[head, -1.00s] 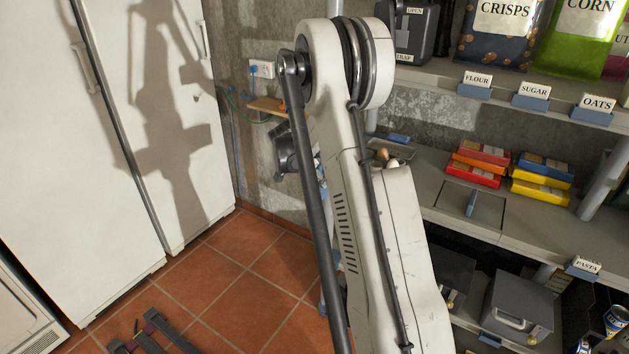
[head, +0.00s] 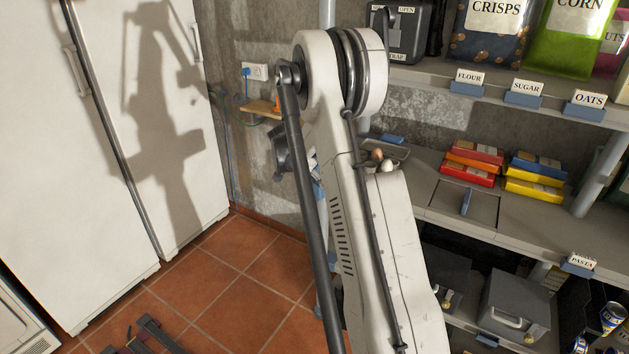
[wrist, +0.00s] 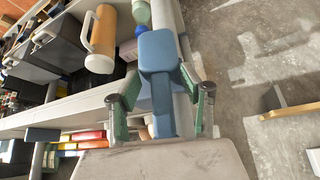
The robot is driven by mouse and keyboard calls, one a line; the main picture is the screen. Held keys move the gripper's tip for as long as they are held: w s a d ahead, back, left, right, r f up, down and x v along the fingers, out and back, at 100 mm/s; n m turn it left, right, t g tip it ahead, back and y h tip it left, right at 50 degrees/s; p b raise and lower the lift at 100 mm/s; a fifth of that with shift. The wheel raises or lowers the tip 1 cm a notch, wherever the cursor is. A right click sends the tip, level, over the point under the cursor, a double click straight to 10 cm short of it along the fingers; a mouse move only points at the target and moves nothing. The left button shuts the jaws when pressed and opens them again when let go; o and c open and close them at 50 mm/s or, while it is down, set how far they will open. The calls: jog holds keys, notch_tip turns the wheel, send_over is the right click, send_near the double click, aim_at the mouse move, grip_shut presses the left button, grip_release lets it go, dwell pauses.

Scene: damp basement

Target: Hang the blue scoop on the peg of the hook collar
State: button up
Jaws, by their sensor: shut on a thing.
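In the wrist view the blue scoop (wrist: 160,52) is between the two fingers of my gripper (wrist: 160,100). Its broad rounded end is farther from the wrist and its narrower part runs back between the fingers. A pale upright post (wrist: 184,112) shows just behind the scoop on the right. I cannot make out the hook collar or its peg; the scoop or my arm may hide them.
Shelves on the right hold coloured packs (head: 470,165), bags (head: 490,25) and grey boxes (head: 513,305). A small wooden wall shelf (head: 262,108) stands out beside a socket. White cabinets (head: 100,150) are at left. An orange jug (wrist: 101,40) shows beside the scoop. Tiled floor is mostly clear.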

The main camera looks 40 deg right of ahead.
dwell(0.3)
jog(key=o, duration=1.2)
jog(key=shift+c, duration=0.2)
jog(key=v, duration=1.2)
jog(key=s+a+r+n+t+y, duration=0.15)
jog(key=s+a+r+n, duration=0.35)
jog(key=a, duration=0.5)
jog(key=s+a+r+n+t+y, duration=0.1)
jog(key=s+a+r+n+t, duration=0.15)
jog(key=s+a+r, duration=0.55)
jog(key=s+a+f+n+t+y, duration=0.1)
jog(key=s+a+f+n+y, duration=0.1)
jog(key=s+a+n, duration=0.3)
jog(key=s+a+f+n+t+y+b, duration=0.1)
jog(key=s+a+n, duration=0.4)
jog(key=s+a, duration=0.7)
notch_tip(320, 180, down, 3)
jog(key=shift+s+a+r+t+y, duration=0.2)
jog(key=shift+s+a+t+y, duration=0.25)
jog(key=shift+a, duration=0.75)
